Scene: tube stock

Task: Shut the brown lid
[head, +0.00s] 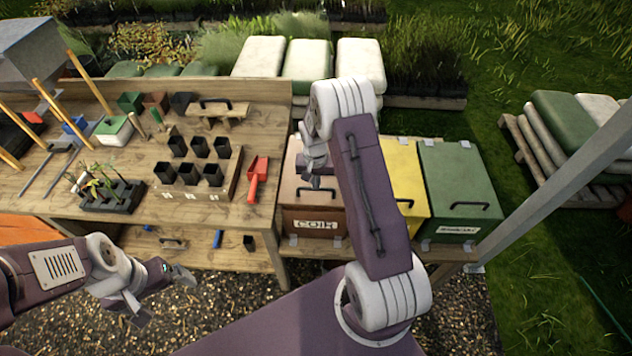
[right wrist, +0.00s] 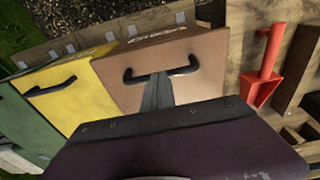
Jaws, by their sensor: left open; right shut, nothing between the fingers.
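The brown lid (head: 296,182) is on the brown box marked COIR (head: 315,224), just right of the bench. It looks lying flat on the box, with a dark handle (head: 317,195) near its front edge. My right gripper (head: 314,180) is over the lid. In the right wrist view its shut fingers (right wrist: 157,90) reach over the lid (right wrist: 195,92) close to the handle (right wrist: 160,74), with nothing between them. Whether they touch the lid or handle I cannot tell. My left gripper (head: 166,293) is open and empty, low in front of the bench.
A yellow box (head: 408,180) and a green box (head: 458,188) stand right of the brown one, lids down. My right arm hides part of the yellow box. The bench (head: 225,215) on the left holds pots, seedlings and a red scoop (head: 258,178) near the brown box.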

